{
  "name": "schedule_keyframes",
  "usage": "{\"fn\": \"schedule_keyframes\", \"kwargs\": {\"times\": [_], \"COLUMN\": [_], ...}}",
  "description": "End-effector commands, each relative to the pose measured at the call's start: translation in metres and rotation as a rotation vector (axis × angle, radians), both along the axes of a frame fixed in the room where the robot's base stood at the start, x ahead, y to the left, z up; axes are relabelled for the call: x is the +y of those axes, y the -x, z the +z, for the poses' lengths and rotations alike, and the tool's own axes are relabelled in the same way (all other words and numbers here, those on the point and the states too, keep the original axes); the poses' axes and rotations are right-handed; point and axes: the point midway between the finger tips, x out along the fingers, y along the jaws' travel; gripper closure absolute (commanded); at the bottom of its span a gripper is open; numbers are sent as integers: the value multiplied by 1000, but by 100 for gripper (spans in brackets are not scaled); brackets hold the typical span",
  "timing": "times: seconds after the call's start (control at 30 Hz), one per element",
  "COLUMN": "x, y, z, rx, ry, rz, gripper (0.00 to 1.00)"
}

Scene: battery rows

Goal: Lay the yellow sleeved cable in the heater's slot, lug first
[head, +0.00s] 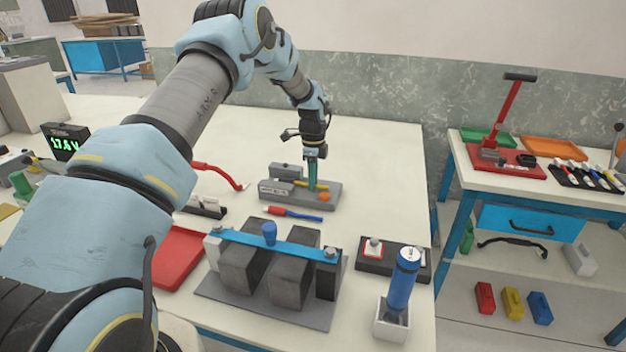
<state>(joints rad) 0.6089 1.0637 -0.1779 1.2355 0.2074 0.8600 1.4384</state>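The heater (330,205) is a low grey block near the middle of the white table, with a small labelled box at its left end. The yellow sleeved cable (300,183) shows as a short yellow strip along the heater's top. I cannot tell whether it lies in the slot or above it, and its lug is not clear. My gripper (312,186) points straight down over the heater, its teal fingers at the yellow strip. The fingers look close together, but whether they hold the cable is too small to tell.
A red-and-blue cable (293,214) lies just in front of the heater. Nearer stand dark battery blocks under a blue bar (295,245), a blue cylinder (403,280) in a white holder and a red tray (178,257). The table right of the heater is clear.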

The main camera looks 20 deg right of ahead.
Motion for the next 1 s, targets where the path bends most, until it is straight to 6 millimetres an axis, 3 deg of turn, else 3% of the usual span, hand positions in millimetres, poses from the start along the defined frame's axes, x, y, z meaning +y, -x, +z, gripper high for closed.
{"fn": "schedule_keyframes", "kwargs": {"times": [0.03,0.27,0.6,0.77,1.0], "x": [0,0,0,-1,-1], "y": [0,0,0,-1,-1], "z": [0,0,4,25,72], "rx": [0,0,-2,-4,-5], "ry": [0,0,1,3,4], "rz": [0,0,0,0,0], "gripper": [70,45,43,43,43]}}
